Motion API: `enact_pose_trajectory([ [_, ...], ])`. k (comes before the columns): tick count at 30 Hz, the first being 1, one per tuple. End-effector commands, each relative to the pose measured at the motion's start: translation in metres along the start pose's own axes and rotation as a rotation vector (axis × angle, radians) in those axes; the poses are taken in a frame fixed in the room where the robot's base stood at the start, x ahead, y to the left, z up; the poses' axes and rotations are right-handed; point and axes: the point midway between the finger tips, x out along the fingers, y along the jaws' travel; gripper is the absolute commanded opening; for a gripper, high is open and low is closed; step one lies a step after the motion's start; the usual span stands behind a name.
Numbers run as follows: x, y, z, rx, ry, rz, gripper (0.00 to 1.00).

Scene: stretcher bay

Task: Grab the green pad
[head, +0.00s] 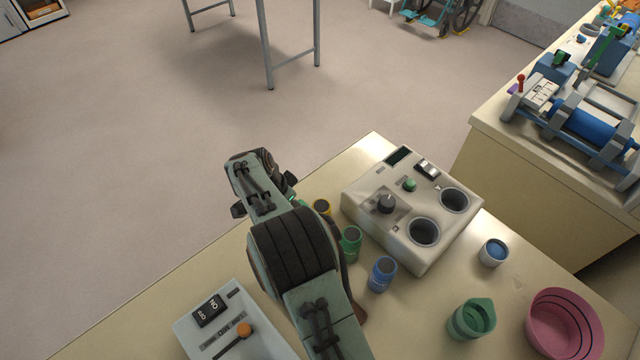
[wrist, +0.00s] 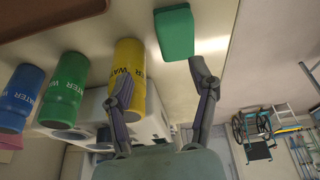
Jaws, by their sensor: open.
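The green pad (wrist: 174,33) is a small block on the pale table top, near its edge, at the top middle of the wrist view. My gripper (wrist: 163,72) is open and empty, with its two dark fingers spread. The pad shows beyond the fingertips, nearer the right finger, apart from both as far as I can tell. In the head view my arm covers most of the area around the pad. A small green sliver shows beside the arm, but I cannot tell whether it is the pad.
Yellow (wrist: 132,65), green (wrist: 65,85) and blue (wrist: 22,95) bottles stand in a row left of the pad. A device with two round wells (head: 400,225) stands beside them. A switch box (head: 235,325), green cup (head: 470,320) and pink bowl (head: 562,325) are on the table.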

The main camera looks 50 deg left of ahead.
Motion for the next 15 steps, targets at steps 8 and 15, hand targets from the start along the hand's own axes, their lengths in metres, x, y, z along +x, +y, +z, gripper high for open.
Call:
enact_pose_trajectory([
  [8, 0.023, -0.021, 0.006, 0.069, 0.059, -0.007, 0.59],
  [15, 0.055, -0.021, 0.004, 0.067, 0.057, -0.006, 0.59],
])
